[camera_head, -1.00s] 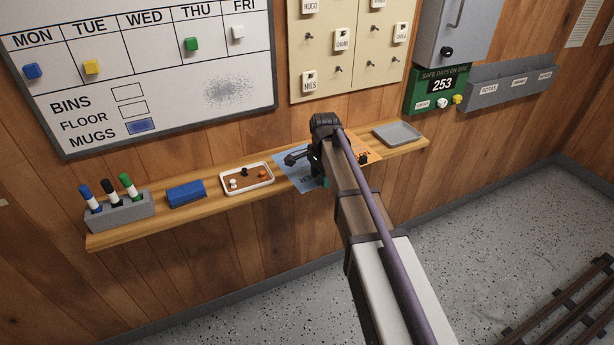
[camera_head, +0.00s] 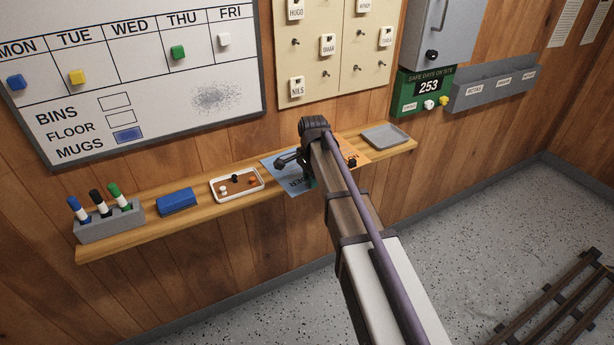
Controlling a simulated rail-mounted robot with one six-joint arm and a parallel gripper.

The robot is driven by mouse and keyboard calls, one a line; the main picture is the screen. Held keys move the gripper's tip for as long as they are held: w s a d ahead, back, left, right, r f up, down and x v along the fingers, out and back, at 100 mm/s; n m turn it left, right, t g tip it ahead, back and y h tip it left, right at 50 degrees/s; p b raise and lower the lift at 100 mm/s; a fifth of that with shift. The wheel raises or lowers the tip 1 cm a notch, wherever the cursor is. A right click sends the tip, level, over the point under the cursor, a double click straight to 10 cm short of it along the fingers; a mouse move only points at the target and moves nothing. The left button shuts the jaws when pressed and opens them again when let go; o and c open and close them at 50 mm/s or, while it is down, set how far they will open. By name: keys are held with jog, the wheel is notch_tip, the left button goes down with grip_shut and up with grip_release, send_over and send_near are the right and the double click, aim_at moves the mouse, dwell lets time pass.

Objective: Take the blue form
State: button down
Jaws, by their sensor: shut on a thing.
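The blue form (camera_head: 281,176) is a flat light-blue sheet with dark lettering on the wall shelf, jutting over its front edge. It lies between the white-rimmed tray and an orange sheet (camera_head: 354,149). My gripper (camera_head: 311,183) is at the blue form's right part, at the end of my arm, and is shut on it. The arm hides the fingertips' grip and the right part of the form. I cannot tell whether the form is lifted off the shelf.
The shelf (camera_head: 160,222) also carries a marker holder (camera_head: 110,222), a blue eraser (camera_head: 178,202), a white-rimmed tray (camera_head: 237,184) with small pieces, and a grey tray (camera_head: 385,136). A whiteboard (camera_head: 140,75) and a key board (camera_head: 335,50) hang above.

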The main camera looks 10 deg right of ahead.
notch_tip(320, 180, up, 10)
jog(key=p, duration=0.9)
jog(key=shift+f, duration=0.15)
